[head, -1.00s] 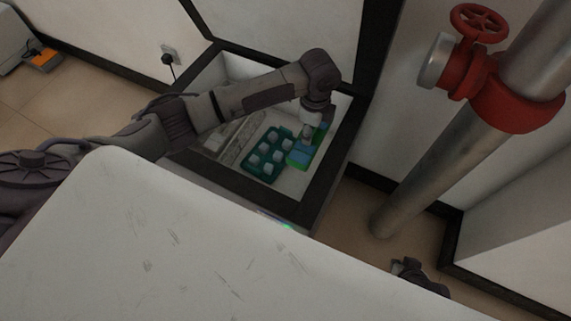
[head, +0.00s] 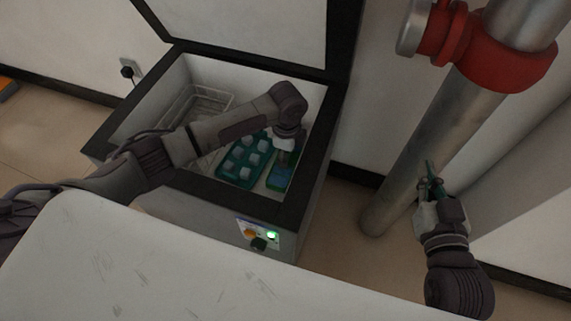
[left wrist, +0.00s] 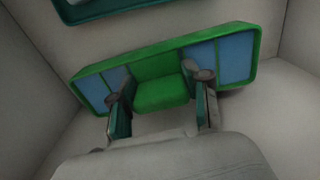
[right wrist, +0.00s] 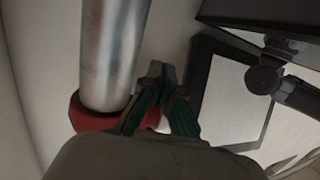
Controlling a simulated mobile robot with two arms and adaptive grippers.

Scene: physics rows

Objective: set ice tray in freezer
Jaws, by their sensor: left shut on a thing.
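A green tray with blue compartments (head: 280,177) is inside the open chest freezer (head: 262,206), at its right end. My left gripper (head: 283,152) is shut on the green middle part of this tray. In the left wrist view, its fingers (left wrist: 163,97) sit on both sides of that part, with blue compartments (left wrist: 218,62) to either side. I cannot tell whether the tray touches the freezer floor. A teal tray with white cubes (head: 240,160) lies just left of it. My right gripper (head: 431,180) is raised beside the metal pipe, its fingers close together with no object visible between them.
A wire basket (head: 192,103) is at the freezer's left end. The raised lid (head: 250,30) stands behind. A metal pipe (head: 430,140) with a red collar (head: 490,50) rises right of the freezer. A white surface (head: 150,260) fills the foreground. A control panel (head: 259,234) is on the freezer front.

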